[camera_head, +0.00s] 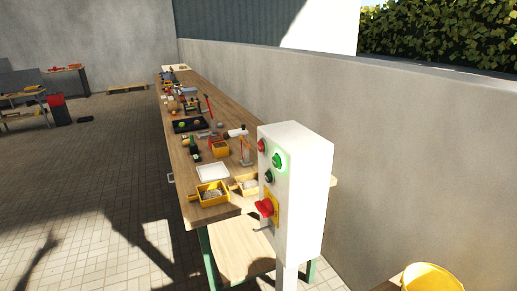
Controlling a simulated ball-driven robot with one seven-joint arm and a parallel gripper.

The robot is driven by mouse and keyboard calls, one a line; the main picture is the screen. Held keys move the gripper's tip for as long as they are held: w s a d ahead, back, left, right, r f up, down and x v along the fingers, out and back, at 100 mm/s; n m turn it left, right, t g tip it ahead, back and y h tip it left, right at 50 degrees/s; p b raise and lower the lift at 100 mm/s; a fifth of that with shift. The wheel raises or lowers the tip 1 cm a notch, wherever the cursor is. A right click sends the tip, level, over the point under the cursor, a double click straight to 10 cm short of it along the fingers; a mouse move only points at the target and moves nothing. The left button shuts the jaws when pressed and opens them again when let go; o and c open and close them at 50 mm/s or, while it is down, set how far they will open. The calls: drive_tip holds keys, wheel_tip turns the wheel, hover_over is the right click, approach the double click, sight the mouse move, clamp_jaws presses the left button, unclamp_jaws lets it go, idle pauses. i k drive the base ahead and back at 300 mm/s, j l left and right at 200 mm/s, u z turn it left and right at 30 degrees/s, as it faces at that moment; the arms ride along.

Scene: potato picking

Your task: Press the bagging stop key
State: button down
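A white control box (308,190) stands upright on a post in front of the near end of the long workbench. Its left-facing panel carries a small red button (262,146) at the upper left and a lit green button (278,161) to its right. A dark knob or button (269,177) sits below them. A larger red switch handle (266,207) on a yellow plate is lower down. No label is readable, so I cannot tell which control is named the bagging stop key. My gripper is not in view.
The long wooden workbench (223,211) runs back along a concrete wall (420,150), holding yellow bins (212,193), a white tray (213,173) and tools. A yellow bucket (432,278) stands at the lower right. The tiled floor (90,180) at left is largely clear.

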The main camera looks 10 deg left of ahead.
sight(261, 148)
drive_tip(key=i+j, duration=1.05)
drive_tip(key=i+z, duration=0.15)
drive_tip(key=z, duration=1.1)
